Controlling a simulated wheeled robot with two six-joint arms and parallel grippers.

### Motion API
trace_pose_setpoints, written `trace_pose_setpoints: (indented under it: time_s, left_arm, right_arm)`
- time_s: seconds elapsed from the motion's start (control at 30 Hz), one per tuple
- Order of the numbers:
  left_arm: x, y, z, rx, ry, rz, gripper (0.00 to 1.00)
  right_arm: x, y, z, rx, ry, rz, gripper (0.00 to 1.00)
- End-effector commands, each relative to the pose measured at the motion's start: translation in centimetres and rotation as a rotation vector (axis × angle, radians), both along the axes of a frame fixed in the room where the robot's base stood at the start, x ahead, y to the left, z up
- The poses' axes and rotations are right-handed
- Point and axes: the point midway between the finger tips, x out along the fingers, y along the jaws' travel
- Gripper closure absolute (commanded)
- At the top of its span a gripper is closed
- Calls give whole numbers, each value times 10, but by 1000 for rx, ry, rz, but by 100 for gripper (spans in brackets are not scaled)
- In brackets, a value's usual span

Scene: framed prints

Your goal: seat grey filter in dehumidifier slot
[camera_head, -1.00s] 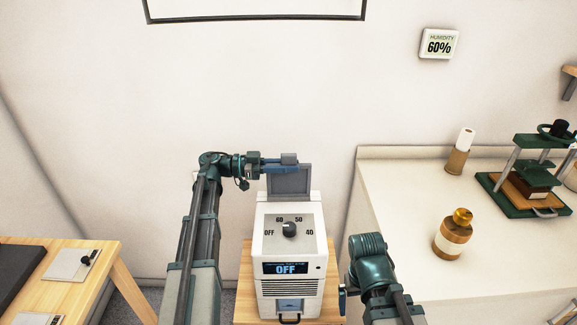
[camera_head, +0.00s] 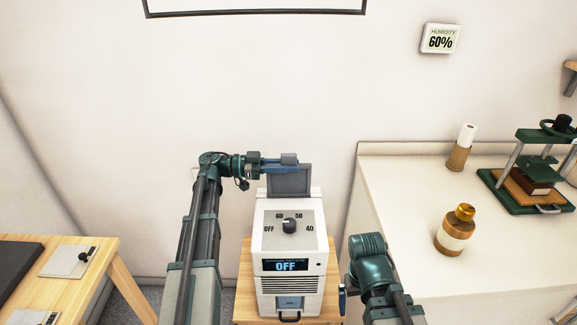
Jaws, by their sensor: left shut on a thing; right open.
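The white dehumidifier (camera_head: 269,237) stands on a small wooden stand. Its dial points up between the 60 and 50 marks, and its display reads OFF. The grey filter (camera_head: 290,182) is upright at the back top edge of the dehumidifier. My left gripper (camera_head: 289,161) is shut on the filter's top edge. The slot is hidden behind the filter and housing, so I cannot tell how deep the filter sits. My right gripper (camera_head: 343,300) is low beside the dehumidifier's right side, open, with its fingers mostly hidden by my arm.
A white counter (camera_head: 400,200) at right holds an amber bottle (camera_head: 455,230), a paper-wrapped roll (camera_head: 461,148) and a green press (camera_head: 530,180). A wooden table (camera_head: 105,262) is at left. A wall display (camera_head: 441,39) reads 60%.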

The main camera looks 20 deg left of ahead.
Motion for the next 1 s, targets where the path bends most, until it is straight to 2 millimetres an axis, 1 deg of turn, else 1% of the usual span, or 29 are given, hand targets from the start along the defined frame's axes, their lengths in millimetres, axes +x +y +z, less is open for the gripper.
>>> trace_pose_setpoints:
  time_s: [1.0]
  left_arm:
    - [0,0,-26,0,0,0,100]
  right_arm:
    - [0,0,-26,0,0,0,0]
